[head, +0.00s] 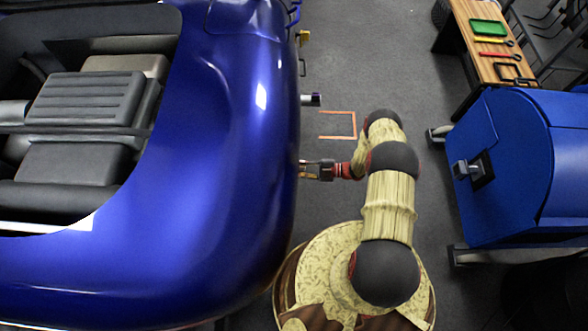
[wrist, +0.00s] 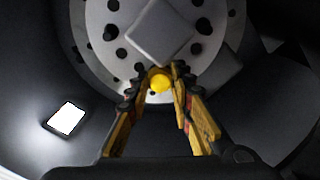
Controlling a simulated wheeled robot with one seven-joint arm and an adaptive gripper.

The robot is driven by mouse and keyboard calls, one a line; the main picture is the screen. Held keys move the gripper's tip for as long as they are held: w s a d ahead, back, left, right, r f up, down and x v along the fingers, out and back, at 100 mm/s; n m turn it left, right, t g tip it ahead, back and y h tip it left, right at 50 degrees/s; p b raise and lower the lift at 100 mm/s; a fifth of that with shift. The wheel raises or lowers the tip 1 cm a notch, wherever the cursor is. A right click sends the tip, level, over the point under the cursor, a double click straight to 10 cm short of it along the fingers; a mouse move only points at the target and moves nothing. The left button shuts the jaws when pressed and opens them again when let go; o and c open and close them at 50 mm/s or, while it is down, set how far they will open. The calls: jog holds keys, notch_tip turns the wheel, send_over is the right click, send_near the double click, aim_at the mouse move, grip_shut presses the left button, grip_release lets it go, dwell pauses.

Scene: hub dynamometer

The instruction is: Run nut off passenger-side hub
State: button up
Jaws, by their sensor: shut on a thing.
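The hub (wrist: 97,18) shows in the wrist view as a pale round disc with dark holes and a grey square block (wrist: 160,33) at its middle. A small round yellow nut (wrist: 160,84) sits in front of the disc's lower part, between my fingertips. My gripper (wrist: 159,74) is shut on the nut. I cannot tell whether the nut is still on a stud. In the head view my gripper (head: 304,170) reaches left to the side of the blue car (head: 235,160). The car's body hides the hub there.
Orange floor marks (head: 354,125) lie on the grey floor. A blue cabinet (head: 510,210) stands at right. A wooden bench (head: 468,32) with trays and tools is at upper right.

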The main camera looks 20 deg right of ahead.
grip_shut()
jog(key=n, duration=1.2)
jog(key=o, duration=0.8)
grip_release()
jog(key=shift+d, duration=0.15)
